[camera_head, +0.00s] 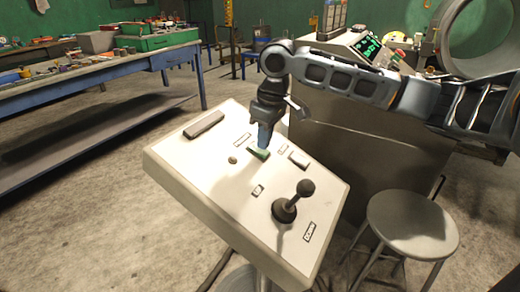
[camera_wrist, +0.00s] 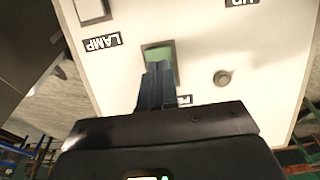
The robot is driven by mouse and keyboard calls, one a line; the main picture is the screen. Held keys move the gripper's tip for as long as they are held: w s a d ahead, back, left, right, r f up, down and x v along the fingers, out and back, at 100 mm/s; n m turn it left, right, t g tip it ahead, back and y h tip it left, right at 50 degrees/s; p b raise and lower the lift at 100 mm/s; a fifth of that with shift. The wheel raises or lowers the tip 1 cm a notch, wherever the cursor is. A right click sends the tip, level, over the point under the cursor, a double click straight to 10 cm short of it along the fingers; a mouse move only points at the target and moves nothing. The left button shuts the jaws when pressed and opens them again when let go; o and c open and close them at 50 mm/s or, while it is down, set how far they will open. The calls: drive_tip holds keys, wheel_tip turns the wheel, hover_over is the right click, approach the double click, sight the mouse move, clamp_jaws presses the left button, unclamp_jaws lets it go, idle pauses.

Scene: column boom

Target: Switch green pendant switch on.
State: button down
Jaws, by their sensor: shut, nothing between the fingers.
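The green pendant switch (camera_head: 258,153) is a small green rocker in a dark frame on a tilted pale control panel (camera_head: 205,185). In the wrist view the green switch (camera_wrist: 160,52) shows just past my fingertips. My gripper (camera_head: 265,142) is shut and empty, pointing down at the switch. In the wrist view my gripper (camera_wrist: 158,68) overlaps the lower part of the switch. I cannot tell whether the tips touch it. The label beside it is partly hidden behind my fingers.
The panel also carries a black joystick (camera_head: 287,210), a grey bar (camera_head: 204,124), a white rocker (camera_head: 299,158) and a round knob (camera_head: 233,160). A round stool (camera_head: 412,225) stands at the right. A blue workbench (camera_head: 100,67) is at the left, with open floor before it.

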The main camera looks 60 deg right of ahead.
sight(264, 152)
drive_tip(key=shift+f, duration=0.55)
idle(0.4)
wheel_tip(264, 152, up, 7)
drive_tip(key=p, duration=0.5)
drive_tip(key=shift+p, duration=0.35)
idle(0.4)
